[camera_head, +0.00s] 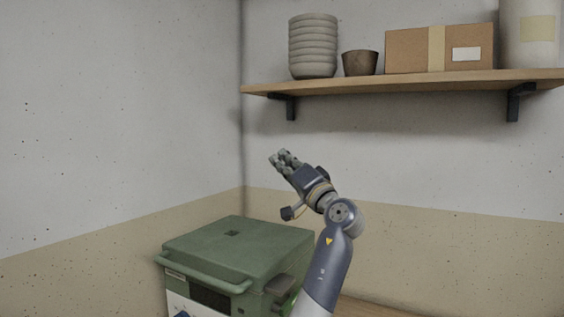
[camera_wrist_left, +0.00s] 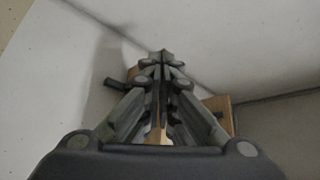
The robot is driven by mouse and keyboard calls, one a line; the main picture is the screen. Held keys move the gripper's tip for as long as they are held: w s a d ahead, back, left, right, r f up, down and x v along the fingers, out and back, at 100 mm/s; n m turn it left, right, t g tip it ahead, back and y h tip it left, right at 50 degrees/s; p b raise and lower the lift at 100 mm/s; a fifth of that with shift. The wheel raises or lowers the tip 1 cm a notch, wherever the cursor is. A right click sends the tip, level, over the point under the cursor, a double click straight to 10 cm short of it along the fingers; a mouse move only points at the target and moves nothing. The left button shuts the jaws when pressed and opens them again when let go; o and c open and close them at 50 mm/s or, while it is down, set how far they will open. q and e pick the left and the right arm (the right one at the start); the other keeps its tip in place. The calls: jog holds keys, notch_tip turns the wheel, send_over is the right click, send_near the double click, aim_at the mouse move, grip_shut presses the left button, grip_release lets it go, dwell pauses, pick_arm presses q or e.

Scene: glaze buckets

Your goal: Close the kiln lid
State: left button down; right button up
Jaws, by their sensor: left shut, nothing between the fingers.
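The kiln is a green box with a green lid (camera_head: 240,245), in the lower left of the head view. The lid lies level over the kiln body (camera_head: 212,297), and no clear gap shows between them. A bar-like handle (camera_head: 205,276) runs along its front edge. My left gripper (camera_head: 276,158) is above and beyond the lid, apart from it, pointing up and left. Its fingers are together with nothing between them, as the left wrist view shows too (camera_wrist_left: 162,60). My right gripper is not in view.
A wooden shelf (camera_head: 420,82) on the back wall is above and right of my left gripper. It holds stacked bowls (camera_head: 313,46), a brown pot (camera_head: 360,63), a cardboard box (camera_head: 412,50) and a pale container (camera_head: 535,55). The wall corner is behind the kiln.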

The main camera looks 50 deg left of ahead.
pick_arm(q)
jog(key=v, duration=1.2)
jog(key=shift+w+f, duration=0.1)
